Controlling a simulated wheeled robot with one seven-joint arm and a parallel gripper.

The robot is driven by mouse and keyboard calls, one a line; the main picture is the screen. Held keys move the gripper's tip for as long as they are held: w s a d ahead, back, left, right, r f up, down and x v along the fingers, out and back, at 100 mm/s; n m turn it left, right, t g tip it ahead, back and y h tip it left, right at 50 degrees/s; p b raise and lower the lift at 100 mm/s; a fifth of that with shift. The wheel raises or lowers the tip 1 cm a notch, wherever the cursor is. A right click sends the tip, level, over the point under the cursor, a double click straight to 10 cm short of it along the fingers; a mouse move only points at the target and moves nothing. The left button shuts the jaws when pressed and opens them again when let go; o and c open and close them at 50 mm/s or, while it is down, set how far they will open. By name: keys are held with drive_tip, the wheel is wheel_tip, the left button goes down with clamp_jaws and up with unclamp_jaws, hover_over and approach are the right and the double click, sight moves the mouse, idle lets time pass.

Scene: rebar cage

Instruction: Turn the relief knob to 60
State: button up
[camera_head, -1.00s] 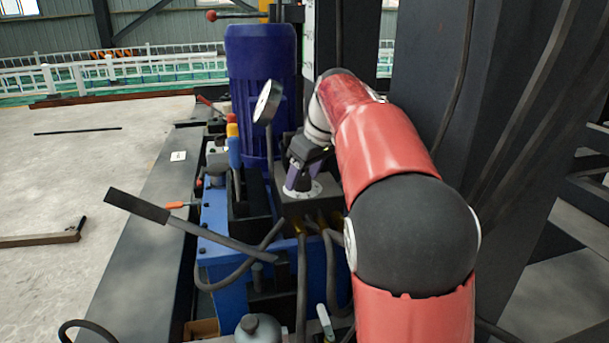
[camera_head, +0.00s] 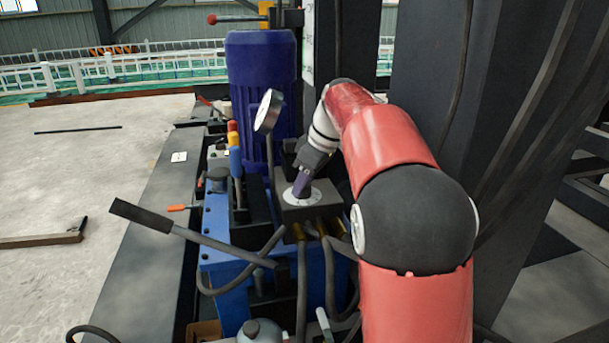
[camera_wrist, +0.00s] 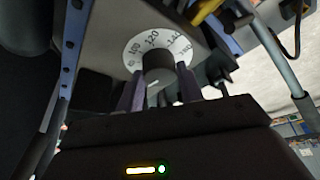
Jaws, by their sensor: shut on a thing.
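The relief knob (camera_wrist: 158,66) is a short dark cylinder in the middle of a white dial plate (camera_wrist: 137,48) in the wrist view. The knob's pointer setting cannot be read.
A tall blue motor (camera_head: 261,85) stands behind the block, with a round gauge (camera_head: 268,111) on a stem close to the left of my wrist. A long black-handled lever (camera_head: 142,215) sticks out to the left. Hoses run below the block. A dark column (camera_head: 440,100) rises at right.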

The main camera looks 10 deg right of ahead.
drive_tip(key=o, duration=1)
drive_tip(key=shift+r, duration=0.1)
drive_tip(key=p+v, duration=0.2)
drive_tip(key=v, duration=0.5)
drive_tip(key=shift+s+d+r, duration=0.1)
drive_tip(key=shift+d+r, duration=0.05)
drive_tip(key=shift+r, duration=0.1)
